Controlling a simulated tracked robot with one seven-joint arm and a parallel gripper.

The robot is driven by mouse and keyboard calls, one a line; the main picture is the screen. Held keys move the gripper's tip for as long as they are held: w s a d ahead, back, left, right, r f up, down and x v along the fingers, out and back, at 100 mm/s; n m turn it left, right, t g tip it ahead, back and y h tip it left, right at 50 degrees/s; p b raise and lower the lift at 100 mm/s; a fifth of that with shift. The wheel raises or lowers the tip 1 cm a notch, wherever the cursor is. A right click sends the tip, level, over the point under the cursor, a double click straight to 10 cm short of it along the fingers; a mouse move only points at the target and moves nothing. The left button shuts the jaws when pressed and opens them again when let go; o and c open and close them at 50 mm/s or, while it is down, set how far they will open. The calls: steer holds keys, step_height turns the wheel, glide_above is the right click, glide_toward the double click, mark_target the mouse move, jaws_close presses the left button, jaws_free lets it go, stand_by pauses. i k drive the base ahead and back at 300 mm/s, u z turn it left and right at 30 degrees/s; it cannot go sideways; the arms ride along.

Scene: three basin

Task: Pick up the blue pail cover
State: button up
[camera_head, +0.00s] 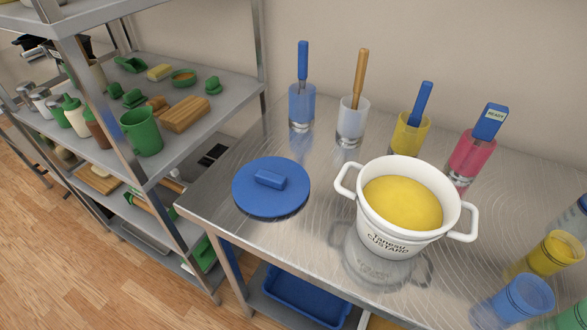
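The blue pail cover (255,199) is a round lid with a raised bar handle (269,180) on top. It lies flat, handle up, on the steel table (316,225) near its left end. The white pail (375,222) stands upright to its right, apart from it, with a handle on each side. It is open on top and holds a yellow filling (402,203). My gripper is not in view, and nothing is touching the cover.
Several glasses holding utensils, such as the clear blue one (302,111), stand along the back of the table. Coloured cups (522,299) stand at the right. A loaded metal shelf (196,127) stands close by on the left. The tabletop around the cover is clear.

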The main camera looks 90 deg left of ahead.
mark_target(268, 186)
steer(key=u, duration=0.2)
steer(key=k, duration=0.2)
steer(key=z, duration=0.4)
steer(key=i, duration=0.15)
steer(key=u, duration=3.1)
steer(key=i, duration=0.2)
steer(key=u, duration=1.45)
steer(key=k, duration=1.2)
steer(key=z, duration=0.35)
steer(key=i, duration=0.65)
steer(key=z, duration=0.45)
